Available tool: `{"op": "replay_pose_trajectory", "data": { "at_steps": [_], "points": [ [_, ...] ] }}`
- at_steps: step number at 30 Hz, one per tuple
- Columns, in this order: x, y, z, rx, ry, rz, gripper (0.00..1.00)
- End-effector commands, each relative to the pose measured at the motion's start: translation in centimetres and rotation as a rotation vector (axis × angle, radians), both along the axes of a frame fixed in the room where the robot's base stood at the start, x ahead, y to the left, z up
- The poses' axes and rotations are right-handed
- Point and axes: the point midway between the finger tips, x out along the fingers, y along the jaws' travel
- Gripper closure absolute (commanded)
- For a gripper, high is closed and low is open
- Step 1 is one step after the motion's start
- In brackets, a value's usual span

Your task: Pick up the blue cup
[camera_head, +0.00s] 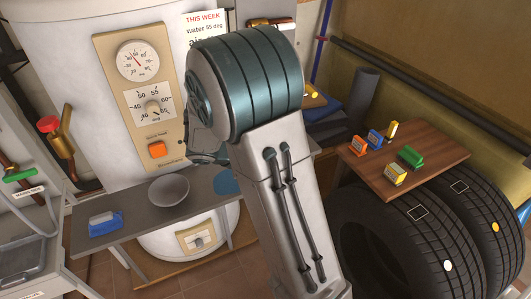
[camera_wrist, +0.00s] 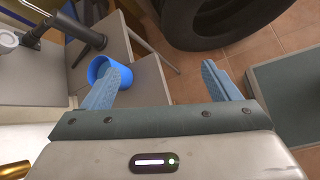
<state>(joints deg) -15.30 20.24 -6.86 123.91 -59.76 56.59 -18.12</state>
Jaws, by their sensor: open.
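The blue cup (camera_wrist: 102,67) stands on a grey surface in the wrist view, its open rim showing. My gripper (camera_wrist: 165,78) is open, with two light blue fingers spread apart and nothing between them. The left finger overlaps the right part of the cup in the picture; I cannot tell whether they touch. In the head view my arm covers the middle, and a blue rounded thing (camera_head: 226,181), perhaps the cup, shows partly at its left edge on the grey table. My gripper's fingers are not clear in the head view.
A grey table (camera_head: 140,228) carries a bowl (camera_head: 169,190) and a blue-and-white object (camera_head: 105,223). The boiler panel (camera_head: 146,90) rises behind.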

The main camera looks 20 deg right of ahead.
Motion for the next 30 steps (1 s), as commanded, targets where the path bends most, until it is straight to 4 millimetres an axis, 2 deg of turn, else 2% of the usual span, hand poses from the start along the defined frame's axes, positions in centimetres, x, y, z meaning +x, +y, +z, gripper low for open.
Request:
{"op": "replay_pose_trajectory", "data": {
  "at_steps": [1, 6, 9, 16, 20, 27, 30],
  "points": [
    [1.5, 0.1, -1.8, -0.063, 0.054, 0.079, 0.18],
    [6.2, 0.8, -5.7, -0.254, 0.199, 0.326, 0.18],
    [8.2, 1.5, -7.6, -0.34, 0.262, 0.439, 0.18],
    [10.4, 2.2, -9.8, -0.435, 0.332, 0.564, 0.18],
    [11.2, 0.7, -10.5, -0.442, 0.337, 0.571, 0.18],
    [13.0, -3.3, -12.3, -0.44, 0.336, 0.569, 0.18],
    [13.5, -4.2, -12.7, -0.44, 0.334, 0.571, 0.18]
  ]
}}
